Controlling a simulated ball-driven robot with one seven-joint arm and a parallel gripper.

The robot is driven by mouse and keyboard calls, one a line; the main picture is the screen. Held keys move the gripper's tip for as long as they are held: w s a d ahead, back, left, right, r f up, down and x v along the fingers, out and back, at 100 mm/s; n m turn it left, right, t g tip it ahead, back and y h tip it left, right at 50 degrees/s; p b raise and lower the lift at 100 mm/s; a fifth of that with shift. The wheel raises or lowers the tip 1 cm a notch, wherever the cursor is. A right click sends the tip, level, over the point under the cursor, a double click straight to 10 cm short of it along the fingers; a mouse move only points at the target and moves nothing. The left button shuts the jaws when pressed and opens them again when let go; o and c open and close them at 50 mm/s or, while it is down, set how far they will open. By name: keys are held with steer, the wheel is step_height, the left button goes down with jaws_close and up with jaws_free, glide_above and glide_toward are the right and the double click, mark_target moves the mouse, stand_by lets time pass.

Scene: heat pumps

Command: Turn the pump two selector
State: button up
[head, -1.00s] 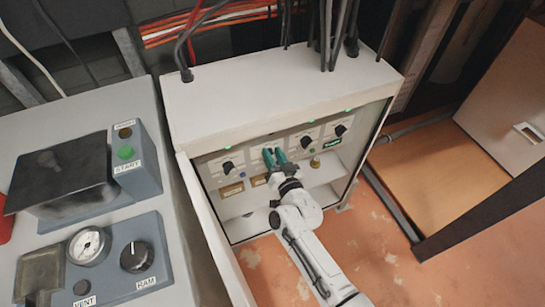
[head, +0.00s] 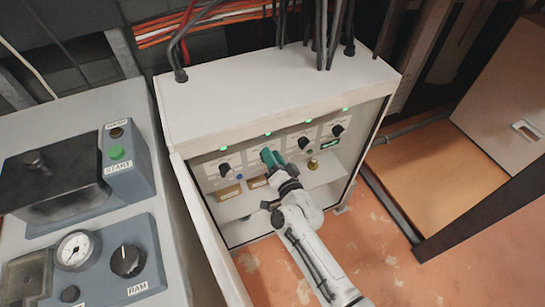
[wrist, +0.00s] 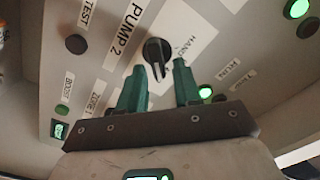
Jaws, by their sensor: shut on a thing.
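The pump two selector (wrist: 157,48) is a black knob beside the "PUMP 2" label in the wrist view. Its long grip runs between the two green fingers of my gripper (wrist: 160,72). My gripper is shut on it, though a little space seems to show beside the fingers in this view. In the head view my gripper (head: 271,157) is at the front panel of the white cabinet (head: 270,100), and its fingers hide the selector there.
Other black selectors sit on the same panel, one to the left (head: 224,169) and others to the right (head: 303,142). The cabinet's open door (head: 212,235) stands at the left. A grey console (head: 125,215) with a gauge and a RAM knob is further left.

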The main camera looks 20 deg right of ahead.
steer(key=shift+f, duration=0.1)
steer(key=o, duration=0.7)
steer(key=shift+s, duration=0.1)
steer(key=s+p, duration=0.3)
steer(key=s, duration=0.7)
steer(key=shift+s, duration=0.35)
